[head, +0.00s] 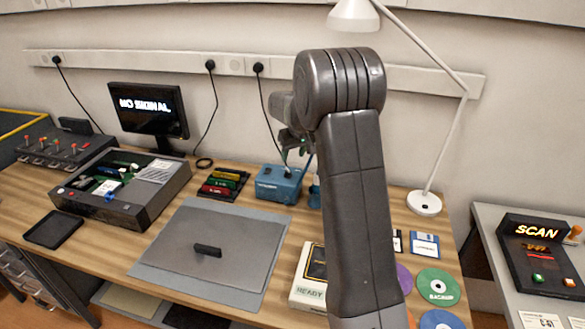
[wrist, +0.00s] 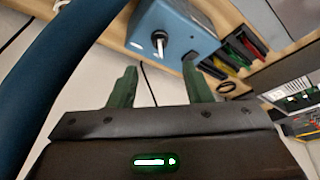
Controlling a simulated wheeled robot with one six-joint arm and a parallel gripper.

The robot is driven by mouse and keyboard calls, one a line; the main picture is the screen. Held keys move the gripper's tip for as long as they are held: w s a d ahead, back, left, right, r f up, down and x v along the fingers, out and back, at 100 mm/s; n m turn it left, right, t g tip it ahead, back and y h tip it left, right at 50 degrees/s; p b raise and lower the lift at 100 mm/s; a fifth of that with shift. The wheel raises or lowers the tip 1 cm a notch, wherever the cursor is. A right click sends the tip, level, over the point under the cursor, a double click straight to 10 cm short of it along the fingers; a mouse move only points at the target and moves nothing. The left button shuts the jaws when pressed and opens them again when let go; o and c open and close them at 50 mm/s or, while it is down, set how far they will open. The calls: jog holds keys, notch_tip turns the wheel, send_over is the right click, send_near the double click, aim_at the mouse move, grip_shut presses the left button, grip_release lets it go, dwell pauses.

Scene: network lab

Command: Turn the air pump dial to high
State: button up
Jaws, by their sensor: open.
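The air pump, a blue box (head: 278,184), stands on the wooden bench near the wall, left of my arm in the head view. The blue box (wrist: 180,22) also shows at the top of the wrist view. Its dial (wrist: 159,42) is a dark knob with a pale bar on the box face. The dial's markings are too small to read. My gripper (wrist: 161,78) is open and empty, its two green fingers apart and pointing toward the box. The dial appears between and beyond the fingertips, not touched. In the head view my gripper (head: 293,143) is above the pump, partly hidden by my arm.
Coloured modules (head: 222,184) lie in a rack left of the pump. A grey mat (head: 235,235) with a small black piece lies in front. A lamp (head: 424,202) stands at the right. A blue hose-like curve (wrist: 60,70) crosses the left of the wrist view.

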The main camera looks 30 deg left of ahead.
aim_at(289, 171)
jog(key=p+x, duration=0.1)
jog(key=x, duration=0.8)
jog(key=shift+f, duration=0.15)
jog(key=c, duration=1)
